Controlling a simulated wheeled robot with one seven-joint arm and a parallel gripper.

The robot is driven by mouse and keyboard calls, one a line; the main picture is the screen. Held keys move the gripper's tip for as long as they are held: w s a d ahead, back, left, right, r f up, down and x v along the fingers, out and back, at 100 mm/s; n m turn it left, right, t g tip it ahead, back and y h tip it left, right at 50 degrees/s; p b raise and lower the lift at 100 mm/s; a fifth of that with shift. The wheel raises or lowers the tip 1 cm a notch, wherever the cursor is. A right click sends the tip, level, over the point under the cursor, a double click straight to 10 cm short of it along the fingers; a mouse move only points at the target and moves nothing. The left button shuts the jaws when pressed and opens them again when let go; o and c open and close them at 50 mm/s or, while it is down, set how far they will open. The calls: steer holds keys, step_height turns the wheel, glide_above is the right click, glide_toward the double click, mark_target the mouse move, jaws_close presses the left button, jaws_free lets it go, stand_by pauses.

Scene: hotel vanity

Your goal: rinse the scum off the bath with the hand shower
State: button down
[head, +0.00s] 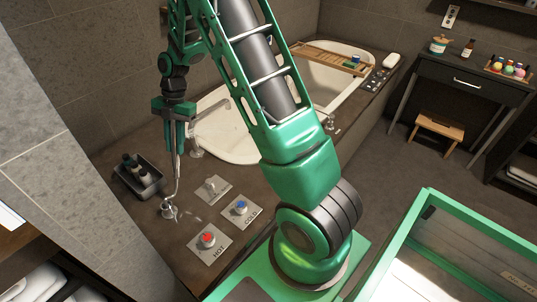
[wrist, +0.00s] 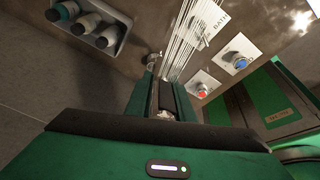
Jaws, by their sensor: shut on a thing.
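My gripper (head: 179,143) is shut on the silver hand shower (head: 177,172), above the dark bath deck at the left. A silver hose end or mount (head: 169,209) stands on the deck below it. In the wrist view the hand shower shows only as a small pale piece (wrist: 164,114) between the fingers. White water streaks (wrist: 192,38) run past the fingers towards the control plates. The white bath (head: 232,130) is right of my gripper, partly hidden by my arm. I cannot make out scum on its visible parts.
The deck holds a red hot knob (head: 207,239), a blue cold knob (head: 241,207), a lever plate (head: 211,189) and a black bottle tray (head: 138,178). A wooden caddy (head: 318,55) spans the bath's far end. A tiled wall (head: 75,75) stands close at the left.

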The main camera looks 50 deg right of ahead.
steer(key=s+a+f+m+h, duration=0.1)
steer(key=a, duration=0.4)
steer(key=shift+s+a+f+t+h, duration=0.2)
steer(key=shift+a+f+t+h, duration=0.1)
steer(key=shift+a, duration=0.2)
stand_by(0.6)
steer(key=s+a+f+h, duration=0.1)
steer(key=a, duration=0.4)
steer(key=shift+s+a+f+m+h, duration=0.2)
steer(key=shift+a+f+m+h, duration=0.15)
steer(key=shift+f+m+h, duration=0.05)
steer(key=shift+f, duration=0.25)
stand_by(0.3)
step_height(320, 180, down, 6)
stand_by(1.6)
steer(key=shift+f, duration=0.35)
